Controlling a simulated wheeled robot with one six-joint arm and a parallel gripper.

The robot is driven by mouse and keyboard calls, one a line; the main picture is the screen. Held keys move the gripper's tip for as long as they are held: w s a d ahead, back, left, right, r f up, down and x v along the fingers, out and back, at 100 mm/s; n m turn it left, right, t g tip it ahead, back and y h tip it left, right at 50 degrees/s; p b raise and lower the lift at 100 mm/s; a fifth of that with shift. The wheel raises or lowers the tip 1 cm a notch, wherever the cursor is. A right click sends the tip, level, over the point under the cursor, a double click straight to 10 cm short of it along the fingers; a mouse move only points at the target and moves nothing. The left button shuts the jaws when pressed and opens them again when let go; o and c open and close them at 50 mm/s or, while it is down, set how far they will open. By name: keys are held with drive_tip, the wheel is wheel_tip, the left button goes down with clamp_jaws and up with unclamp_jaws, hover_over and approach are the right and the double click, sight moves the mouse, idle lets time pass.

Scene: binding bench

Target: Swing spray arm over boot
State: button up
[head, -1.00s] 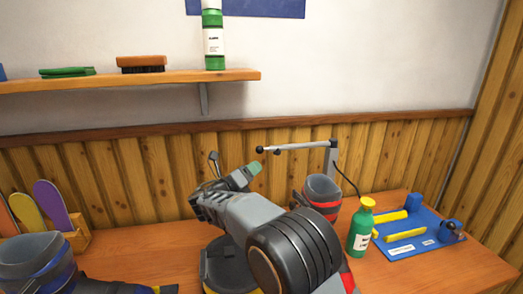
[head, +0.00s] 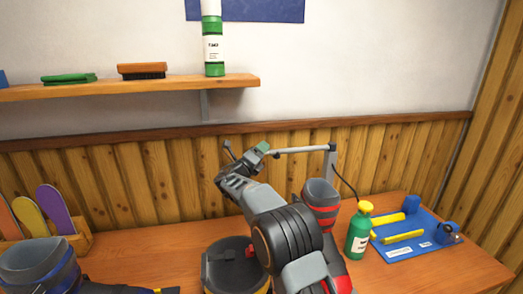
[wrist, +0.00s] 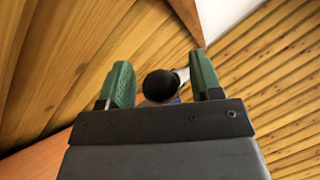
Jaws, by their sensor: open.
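The spray arm (head: 305,150) is a thin grey bar reaching left from the top of a grey post (head: 331,165) at the back of the bench. A boot (head: 321,192), dark grey with red bands, stands upright just below and in front of it. My gripper (head: 262,148) is at the arm's left end and hides its tip in the head view. In the wrist view, the green fingers of my gripper (wrist: 161,68) are open on both sides of a black ball knob (wrist: 160,84) at the arm's end.
A green spray bottle (head: 358,232) with a yellow cap stands right of the boot, beside a blue tray (head: 400,250) with yellow tools. Another grey boot (head: 38,262) is at the front left, near a rack of coloured boards (head: 55,208). A shelf (head: 130,86) hangs above.

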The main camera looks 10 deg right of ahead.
drive_tip(key=shift+w+d+r, duration=0.1)
drive_tip(key=shift+w+d, duration=0.25)
drive_tip(key=shift+w, duration=0.05)
clamp_jaws()
idle(0.4)
